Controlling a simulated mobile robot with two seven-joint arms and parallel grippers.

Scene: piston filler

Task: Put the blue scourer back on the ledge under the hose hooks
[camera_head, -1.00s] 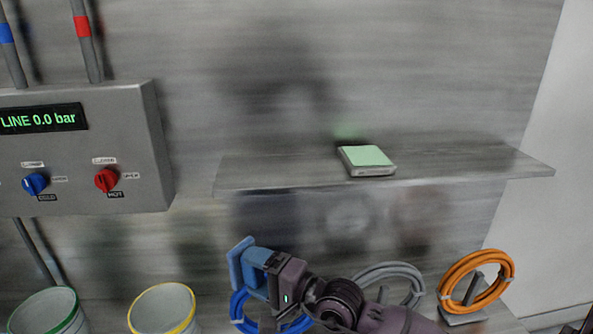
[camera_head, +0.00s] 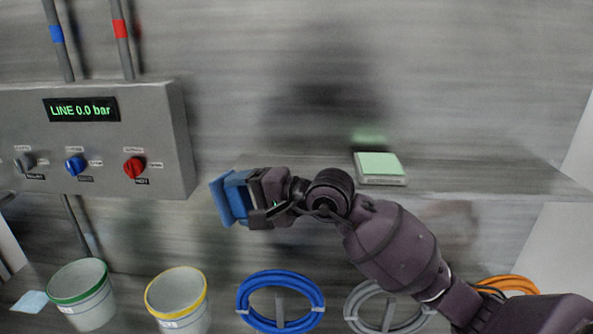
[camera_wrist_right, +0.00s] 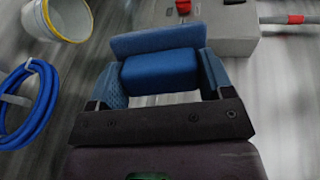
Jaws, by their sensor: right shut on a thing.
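The blue scourer (camera_head: 231,198) is a blue block with a flat pad at its outer face. My right gripper (camera_head: 247,197) is shut on it, in front of the left end of the ledge, and the arm comes in from the lower right. In the right wrist view the scourer (camera_wrist_right: 160,68) sits between the two blue fingers of the gripper (camera_wrist_right: 160,84). The grey ledge (camera_head: 480,175) runs along the wall above the hose hooks. Its left end is partly hidden behind the gripper. My left gripper is not in view.
A green-topped white block (camera_head: 380,168) lies on the ledge. The control box (camera_head: 100,145) with knobs is on the left. Below are a green-rimmed bucket (camera_head: 84,295), a yellow-rimmed bucket (camera_head: 177,300), and blue (camera_head: 281,301), grey (camera_head: 390,308) and orange (camera_head: 508,285) hose coils.

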